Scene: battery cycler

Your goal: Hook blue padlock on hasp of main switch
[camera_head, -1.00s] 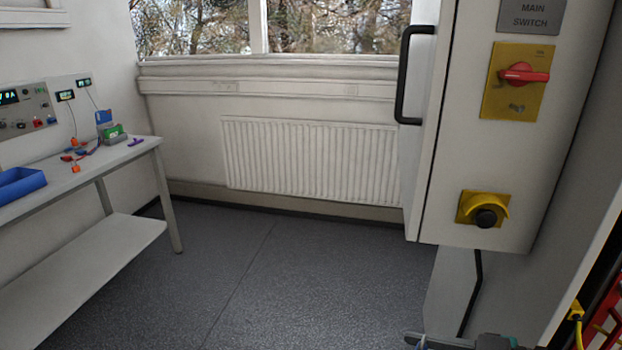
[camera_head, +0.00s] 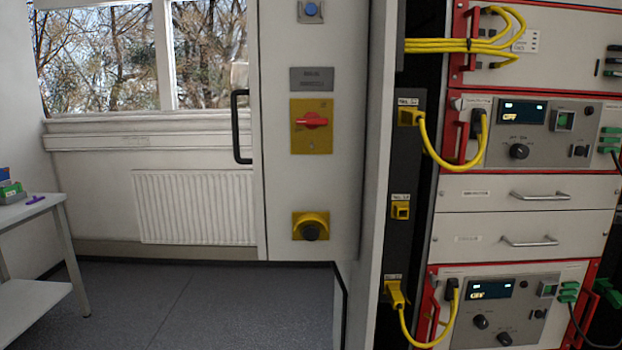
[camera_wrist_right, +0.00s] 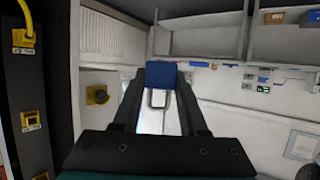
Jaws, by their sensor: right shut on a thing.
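The main switch (camera_head: 311,121) is a red handle on a yellow plate on the front of the grey cabinet. A small hasp hole (camera_head: 313,146) seems to sit below the handle; it is too small to make out well. In the right wrist view my right gripper (camera_wrist_right: 160,84) is shut on the blue padlock (camera_wrist_right: 160,74), with the metal shackle (camera_wrist_right: 158,98) showing beyond the body. The padlock is apart from the switch, which does not show in the wrist view. Neither gripper shows in the head view.
A black cabinet handle (camera_head: 238,126) sticks out at the left. A yellow-black knob (camera_head: 311,227) is below the switch. To the right stands a rack (camera_head: 520,194) with yellow cables (camera_head: 424,150). A bench (camera_head: 40,210) is at far left. The floor (camera_head: 190,300) is clear.

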